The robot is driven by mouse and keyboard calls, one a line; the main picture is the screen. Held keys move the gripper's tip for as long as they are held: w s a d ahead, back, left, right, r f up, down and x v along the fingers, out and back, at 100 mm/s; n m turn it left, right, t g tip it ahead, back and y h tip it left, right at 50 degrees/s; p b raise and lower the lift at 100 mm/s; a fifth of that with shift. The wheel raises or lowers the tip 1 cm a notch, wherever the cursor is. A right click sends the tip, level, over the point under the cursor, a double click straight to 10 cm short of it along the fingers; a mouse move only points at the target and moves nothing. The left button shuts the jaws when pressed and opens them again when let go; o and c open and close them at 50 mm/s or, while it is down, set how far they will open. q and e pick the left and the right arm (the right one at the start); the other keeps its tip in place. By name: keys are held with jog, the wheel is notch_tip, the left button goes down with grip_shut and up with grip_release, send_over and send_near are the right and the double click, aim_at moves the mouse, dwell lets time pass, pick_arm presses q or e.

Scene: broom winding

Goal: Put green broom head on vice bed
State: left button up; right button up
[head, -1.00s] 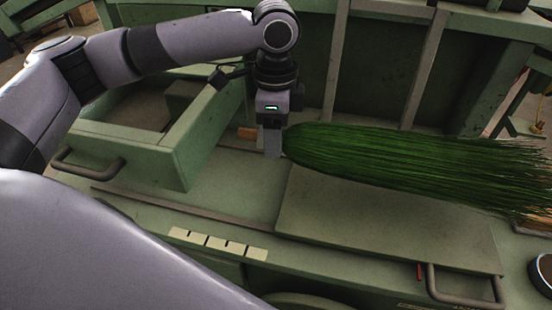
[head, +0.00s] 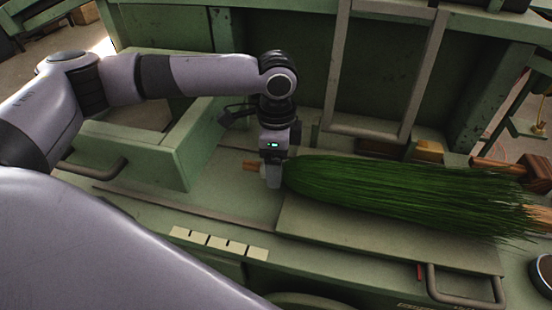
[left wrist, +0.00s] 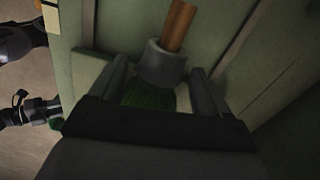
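The green broom head (head: 400,192) lies roughly level, its bristles pointing right, above the flat green plate of the vice bed (head: 345,227). I cannot tell whether it touches the plate. My left gripper (head: 274,182) is at its neck, beyond the plate's left edge.
A green box-like frame (head: 185,150) stands left of the gripper. An upright metal frame (head: 335,75) rises behind the broom. A wooden-handled tool (head: 510,170) lies behind the bristle end. A drawer handle (head: 465,295) sticks out at the front right.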

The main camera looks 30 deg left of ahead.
pick_arm(q)
jog(key=shift+r, duration=0.1)
notch_tip(320, 180, up, 12)
dwell(0.6)
dwell(0.5)
